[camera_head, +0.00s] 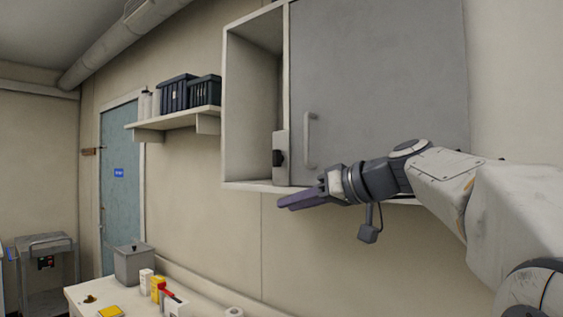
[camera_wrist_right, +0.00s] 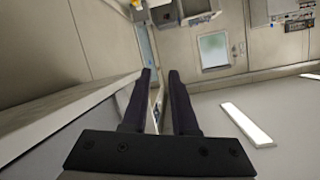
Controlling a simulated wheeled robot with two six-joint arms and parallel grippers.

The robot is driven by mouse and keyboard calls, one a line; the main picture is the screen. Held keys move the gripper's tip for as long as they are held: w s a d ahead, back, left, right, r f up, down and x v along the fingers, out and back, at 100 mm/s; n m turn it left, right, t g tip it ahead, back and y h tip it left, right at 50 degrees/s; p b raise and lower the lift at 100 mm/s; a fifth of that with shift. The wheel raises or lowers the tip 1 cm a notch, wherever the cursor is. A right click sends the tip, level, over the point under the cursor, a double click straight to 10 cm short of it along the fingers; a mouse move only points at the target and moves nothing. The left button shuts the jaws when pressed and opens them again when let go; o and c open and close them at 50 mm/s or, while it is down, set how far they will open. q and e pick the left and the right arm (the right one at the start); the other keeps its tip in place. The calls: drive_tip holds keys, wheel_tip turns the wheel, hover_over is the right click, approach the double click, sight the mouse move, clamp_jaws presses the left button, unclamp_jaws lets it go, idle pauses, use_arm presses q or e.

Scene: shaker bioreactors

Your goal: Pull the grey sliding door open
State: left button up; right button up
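The grey sliding door (camera_head: 385,75) is a flat panel on the front of a white-framed wall cabinet (camera_head: 255,186). It covers the cabinet's middle and right, while the left part stands open. A pale vertical bar handle (camera_head: 307,140) is near the door's left edge. My right gripper (camera_head: 282,203) is below the handle, near the cabinet's bottom edge, with its dark purple fingers pointing left. In the right wrist view the two fingers (camera_wrist_right: 160,73) are apart with nothing between them. The gripper appears clear of the handle. My left gripper is not in view.
A small grey piece with a black knob (camera_head: 279,158) is at the open part's right side. A shelf (camera_head: 165,122) with dark boxes is on the wall to the left. Below is a bench (camera_head: 80,295) with a grey bin (camera_head: 133,265) and small items. A blue door (camera_head: 120,190) is farther back.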

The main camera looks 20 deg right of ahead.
sight(308, 139)
drive_tip(key=d+r+t, duration=0.1)
drive_tip(key=d+r, duration=0.2)
drive_tip(key=r, duration=0.1)
drive_tip(key=s+d+r+n+t, duration=0.1)
drive_tip(key=d+r+t, duration=0.1)
drive_tip(key=d+r, duration=0.1)
drive_tip(key=d+r+n+t, duration=0.1)
drive_tip(key=d+r, duration=0.2)
drive_tip(key=r, duration=0.3)
drive_tip(key=shift+s+r, duration=0.1)
drive_tip(key=shift+s, duration=0.3)
drive_tip(key=p+x, duration=0.4)
drive_tip(key=x, duration=0.4)
drive_tip(key=shift+w+r+p, duration=0.15)
drive_tip(key=shift+w+p, duration=0.1)
drive_tip(key=shift+p, duration=0.05)
drive_tip(key=shift+w+a+f, duration=0.2)
drive_tip(key=shift+w+a, duration=0.05)
drive_tip(key=shift+w, duration=0.35)
clamp_jaws()
drive_tip(key=shift+t+h, duration=0.3)
